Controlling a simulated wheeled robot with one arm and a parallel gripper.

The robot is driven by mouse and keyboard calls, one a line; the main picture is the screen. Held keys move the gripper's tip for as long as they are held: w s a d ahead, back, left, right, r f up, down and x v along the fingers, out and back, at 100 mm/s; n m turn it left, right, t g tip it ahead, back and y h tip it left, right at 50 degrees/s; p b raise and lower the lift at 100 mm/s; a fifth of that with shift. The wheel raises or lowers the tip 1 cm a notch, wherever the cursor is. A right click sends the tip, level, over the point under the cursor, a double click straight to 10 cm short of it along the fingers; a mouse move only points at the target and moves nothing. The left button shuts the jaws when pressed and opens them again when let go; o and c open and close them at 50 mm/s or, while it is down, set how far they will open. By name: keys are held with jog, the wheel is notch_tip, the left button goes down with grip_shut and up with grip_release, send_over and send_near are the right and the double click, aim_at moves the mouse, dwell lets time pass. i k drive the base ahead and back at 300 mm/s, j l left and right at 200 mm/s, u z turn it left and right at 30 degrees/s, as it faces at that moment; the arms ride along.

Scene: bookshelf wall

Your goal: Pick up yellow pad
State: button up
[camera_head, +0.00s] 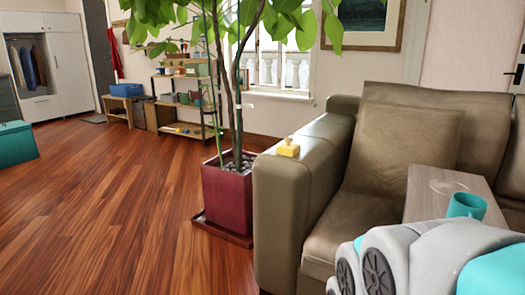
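A small yellow block-like object (289,148), which fits the yellow pad, lies on top of the near left arm of the brown sofa (282,215). It has a small raised part on its top. Parts of my own grey and teal arm fill the lower right corner. They are well to the right of the yellow object and apart from it. My gripper's fingers do not show in this view.
A teal mug (466,205) stands on a wooden surface (425,190) by the sofa seat. A potted tree in a dark red planter (227,190) stands left of the sofa. Wooden floor (110,220) is open at left. A shelf (185,105) stands behind.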

aim_at(288, 149)
jog(key=i+j+z, duration=0.1)
jog(key=j, duration=0.25)
jog(key=i+j+z, duration=0.1)
jog(key=i+j, duration=0.25)
jog(key=i+j+z, duration=0.15)
jog(key=j, duration=0.2)
jog(key=i+j+z, duration=0.1)
jog(key=j, duration=0.3)
jog(key=i, duration=0.1)
